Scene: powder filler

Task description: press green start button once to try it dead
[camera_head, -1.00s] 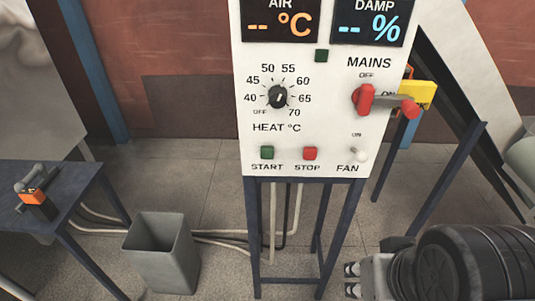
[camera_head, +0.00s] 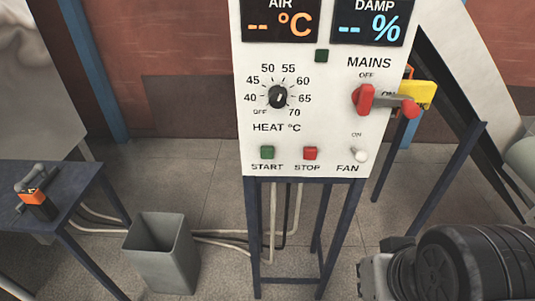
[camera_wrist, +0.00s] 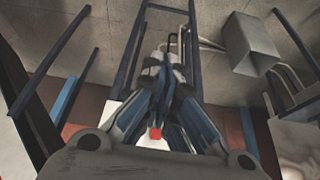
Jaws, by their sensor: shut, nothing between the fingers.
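The green START button (camera_head: 267,152) is at the lower left of the white control panel (camera_head: 300,130), left of the red STOP button (camera_head: 310,153). Nothing touches it. My gripper (camera_wrist: 165,65) is shut and empty in the wrist view. In the head view only part of its body shows at the lower right, below and right of the panel, well apart from the button; the fingertips cannot be made out there. The wrist view shows part of a white panel and a red part behind the fingers; I cannot tell which red part.
The heat knob (camera_head: 278,97) and fan switch (camera_head: 361,155) are on the panel. Both displays show dashes. A grey bin (camera_head: 160,255) and blue table (camera_head: 75,190) stand left.

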